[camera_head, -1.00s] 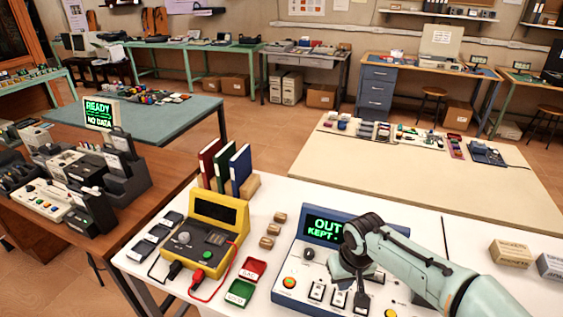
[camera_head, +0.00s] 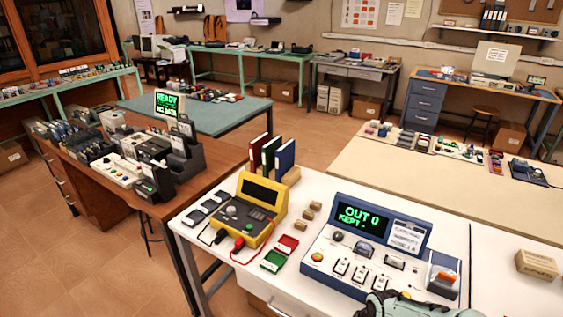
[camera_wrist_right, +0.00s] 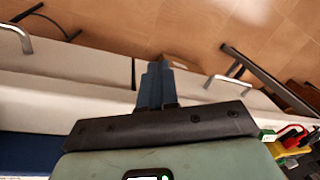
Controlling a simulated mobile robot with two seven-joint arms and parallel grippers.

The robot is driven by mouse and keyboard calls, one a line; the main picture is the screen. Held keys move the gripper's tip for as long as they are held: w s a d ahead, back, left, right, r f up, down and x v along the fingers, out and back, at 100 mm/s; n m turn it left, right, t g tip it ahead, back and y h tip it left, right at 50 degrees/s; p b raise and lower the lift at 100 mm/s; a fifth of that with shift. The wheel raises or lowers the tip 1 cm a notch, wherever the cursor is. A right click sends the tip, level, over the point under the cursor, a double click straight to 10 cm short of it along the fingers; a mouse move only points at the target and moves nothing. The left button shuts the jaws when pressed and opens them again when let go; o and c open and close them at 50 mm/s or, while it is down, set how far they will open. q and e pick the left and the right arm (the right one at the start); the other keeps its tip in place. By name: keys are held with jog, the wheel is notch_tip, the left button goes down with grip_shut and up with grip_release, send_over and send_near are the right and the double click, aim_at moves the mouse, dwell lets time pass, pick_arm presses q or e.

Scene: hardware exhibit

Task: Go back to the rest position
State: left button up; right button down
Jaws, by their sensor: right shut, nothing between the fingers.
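My right gripper (camera_wrist_right: 155,85) shows in the right wrist view with its two dark blue fingers together and nothing between them. My left gripper is in neither view.
A yellow meter (camera_head: 262,193) with red and black leads stands left of the console; a yellow part also shows low right in the wrist view (camera_wrist_right: 288,147). Small red and green trays (camera_head: 273,260) lie between them. A brown desk (camera_head: 187,205) stands left. Open floor (camera_head: 70,250) lies front left.

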jog(key=s+a+f+m+g+y+p, duration=0.15)
jog(key=s+a+f, duration=0.25)
jog(key=s+f, duration=0.95)
pick_arm(q)
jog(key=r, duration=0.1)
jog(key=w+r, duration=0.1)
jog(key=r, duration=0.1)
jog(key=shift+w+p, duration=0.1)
jog(key=shift+p, duration=0.3)
pick_arm(e)
jog(key=s+a+f+m, duration=0.2)
jog(key=s+f, duration=0.5)
jog(key=s, duration=0.4)
jog(key=shift+f, duration=0.15)
jog(key=shift+w, duration=0.2)
